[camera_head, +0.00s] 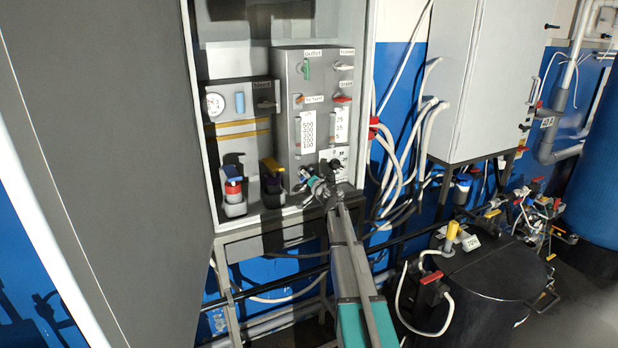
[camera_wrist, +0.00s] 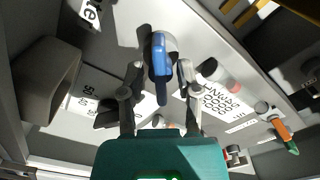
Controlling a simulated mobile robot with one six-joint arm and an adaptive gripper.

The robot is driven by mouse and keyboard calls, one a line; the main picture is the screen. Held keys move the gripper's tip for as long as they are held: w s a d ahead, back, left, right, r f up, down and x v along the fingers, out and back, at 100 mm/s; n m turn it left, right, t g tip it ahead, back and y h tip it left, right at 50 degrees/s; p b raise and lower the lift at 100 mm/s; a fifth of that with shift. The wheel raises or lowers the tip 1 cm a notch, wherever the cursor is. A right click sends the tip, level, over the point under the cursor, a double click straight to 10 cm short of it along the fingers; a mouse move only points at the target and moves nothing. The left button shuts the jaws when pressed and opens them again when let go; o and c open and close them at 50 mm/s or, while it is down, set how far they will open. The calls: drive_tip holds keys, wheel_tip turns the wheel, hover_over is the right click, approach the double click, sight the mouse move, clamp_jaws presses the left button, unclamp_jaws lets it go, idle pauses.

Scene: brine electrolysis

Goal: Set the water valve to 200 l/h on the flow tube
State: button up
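The flow tube (camera_head: 298,135) with its number scale stands on the grey panel in the head view; its float level is too small to read. In the wrist view the scale (camera_wrist: 222,103) lies right of my gripper. A valve with a blue lever handle (camera_wrist: 159,58) sits between my fingers in the wrist view, and gaps show on both sides of the handle. My gripper (camera_wrist: 160,78) is open around it, apparently not touching. In the head view my gripper (camera_head: 322,178) is at the panel's lower edge and largely hides this valve.
A second scale (camera_head: 338,125) stands to the right. The cabinet door (camera_head: 110,150) is at left. A black tank (camera_head: 485,285) and hoses are at right.

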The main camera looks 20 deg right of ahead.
drive_tip(key=shift+s, duration=0.15)
drive_tip(key=s, duration=1.1)
drive_tip(key=shift+s+d, duration=0.25)
drive_tip(key=shift+s, duration=0.15)
drive_tip(key=shift+a, duration=0.1)
idle(0.3)
drive_tip(key=s+a+f+n+g+y, duration=0.2)
drive_tip(key=s+a+f+n+g, duration=0.1)
drive_tip(key=a, duration=0.4)
drive_tip(key=s+a+f+n+g+y, duration=0.2)
drive_tip(key=s+a+f, duration=0.15)
drive_tip(key=a, duration=0.45)
drive_tip(key=s+a+f+n+g+y, duration=0.2)
drive_tip(key=a+f+n+g, duration=0.15)
drive_tip(key=a, duration=0.35)
drive_tip(key=s+a+f+g+h, duration=0.1)
drive_tip(key=s+f+g+h, duration=0.1)
drive_tip(key=s, duration=0.5)
drive_tip(key=s+a+f+n+g+h+b, duration=0.1)
drive_tip(key=s+a+f+g+h, duration=0.1)
drive_tip(key=s+f+g, duration=0.2)
drive_tip(key=s+a+f+g+h, duration=0.2)
drive_tip(key=s+f+g, duration=0.1)
drive_tip(key=s, duration=0.7)
drive_tip(key=shift+f+h, duration=0.3)
drive_tip(key=shift+f, duration=0.2)
drive_tip(key=shift+g, duration=0.25)
